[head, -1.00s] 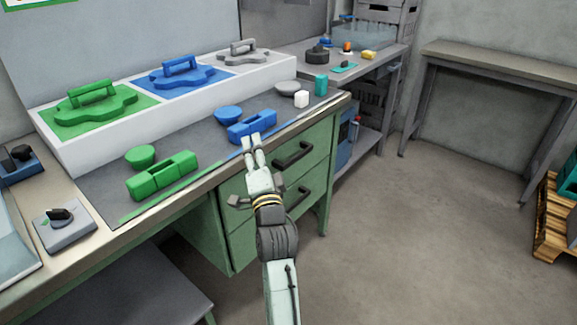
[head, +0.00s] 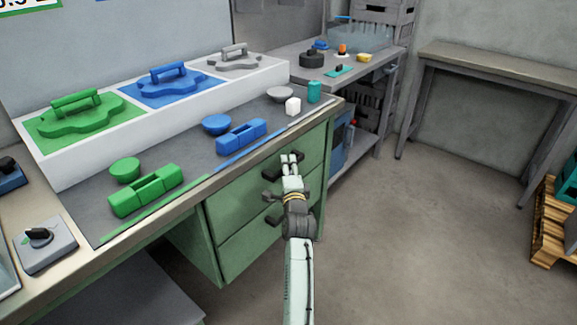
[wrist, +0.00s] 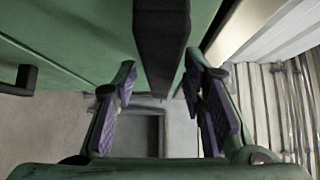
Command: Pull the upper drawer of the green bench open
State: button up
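The green bench (head: 190,239) carries two drawers under its right part. The upper drawer (head: 237,189) looks closed, its front flush with the bench. Its dark handle (head: 271,174) is partly hidden behind my gripper in the head view. My gripper (head: 289,158) is at that handle. In the wrist view, the upper handle (wrist: 161,45) runs between the two spread fingers of my gripper (wrist: 160,80), with a gap visible on both sides. The lower drawer (head: 245,247) also looks closed, and its handle (head: 272,213) shows left of my wrist.
A side table (head: 360,62) stands behind.

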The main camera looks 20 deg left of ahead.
jog(key=shift+w+a, duration=0.15)
jog(key=shift+w, duration=0.2)
jog(key=shift+c, duration=0.4)
grip_shut()
dwell(0.4)
